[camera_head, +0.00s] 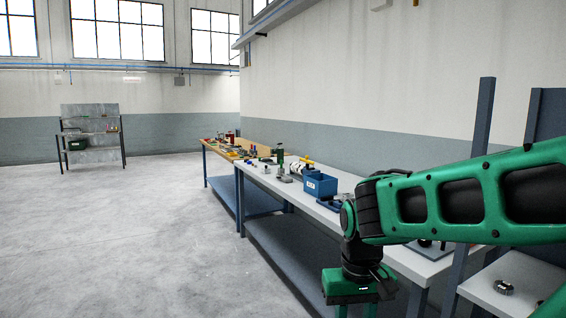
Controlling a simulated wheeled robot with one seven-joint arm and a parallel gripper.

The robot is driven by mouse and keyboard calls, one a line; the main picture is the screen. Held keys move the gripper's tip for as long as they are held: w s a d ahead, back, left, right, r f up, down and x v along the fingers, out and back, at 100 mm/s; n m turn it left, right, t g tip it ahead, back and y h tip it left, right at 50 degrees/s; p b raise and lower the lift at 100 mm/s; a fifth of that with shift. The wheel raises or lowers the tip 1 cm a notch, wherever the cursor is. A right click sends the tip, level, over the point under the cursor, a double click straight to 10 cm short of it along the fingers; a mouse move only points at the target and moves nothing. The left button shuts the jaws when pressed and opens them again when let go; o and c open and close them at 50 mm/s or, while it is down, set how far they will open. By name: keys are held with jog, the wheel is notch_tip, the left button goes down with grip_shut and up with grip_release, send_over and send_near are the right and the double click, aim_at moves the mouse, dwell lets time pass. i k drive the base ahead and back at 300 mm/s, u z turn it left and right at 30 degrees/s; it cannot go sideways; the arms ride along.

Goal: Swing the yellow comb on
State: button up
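A small yellow piece (306,161) shows on the white bench, at the top of a white and black cylinder (297,169). It may be the yellow comb, but it is too small and far off to tell its shape or how it is held. My gripper (358,310) hangs at the bottom edge of the picture, in front of the bench and well to the near side of the yellow piece. Its fingertips are cut off by the picture edge, so I cannot see whether it is open or shut.
A blue bin (320,187) stands on the white bench (262,181) near the yellow piece. A wooden-topped bench (214,147) with small items lies beyond. A dark round part (503,287) lies on a light surface at lower right. The floor (120,230) to the left is clear.

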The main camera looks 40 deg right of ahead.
aim_at(306, 160)
jog(key=u, duration=0.15)
jog(key=i, duration=2.3)
jog(key=z, duration=1.25)
jog(key=i, duration=1)
jog(key=z, duration=0.65)
jog(key=k, duration=1.3)
jog(key=u, duration=0.5)
jog(key=i, duration=1.8)
jog(key=z, duration=0.25)
